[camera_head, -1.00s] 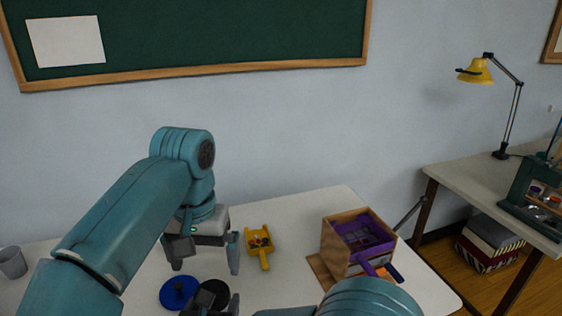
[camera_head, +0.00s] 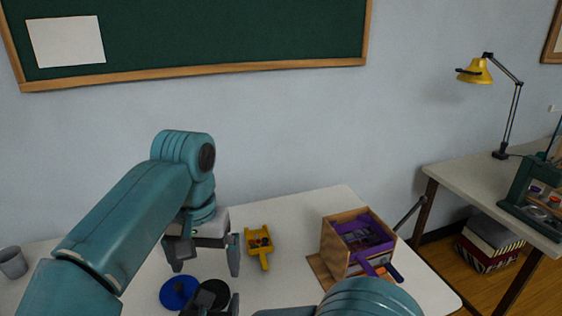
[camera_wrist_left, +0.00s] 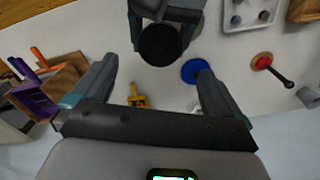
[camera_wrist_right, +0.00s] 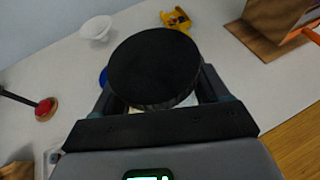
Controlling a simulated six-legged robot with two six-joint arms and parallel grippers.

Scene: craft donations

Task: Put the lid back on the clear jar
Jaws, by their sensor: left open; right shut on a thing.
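A black round lid (camera_head: 218,289) is in my right gripper (camera_head: 210,306), low in the head view. In the right wrist view the lid (camera_wrist_right: 155,65) covers most of the space between the fingers. It also shows in the left wrist view (camera_wrist_left: 160,46). My left gripper (camera_head: 205,266) is open and empty, with its fingers spread above the table just behind the lid. I cannot make out the clear jar for certain. The lid hides what is under it in the right wrist view.
A blue disc (camera_head: 177,293) lies beside the lid. A yellow dustpan-like piece (camera_head: 260,243) lies behind them. A wooden box (camera_head: 338,251) with purple parts stands at the right, and a grey cup (camera_head: 12,263) at the far left. A white bowl (camera_wrist_right: 96,29) shows in the right wrist view.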

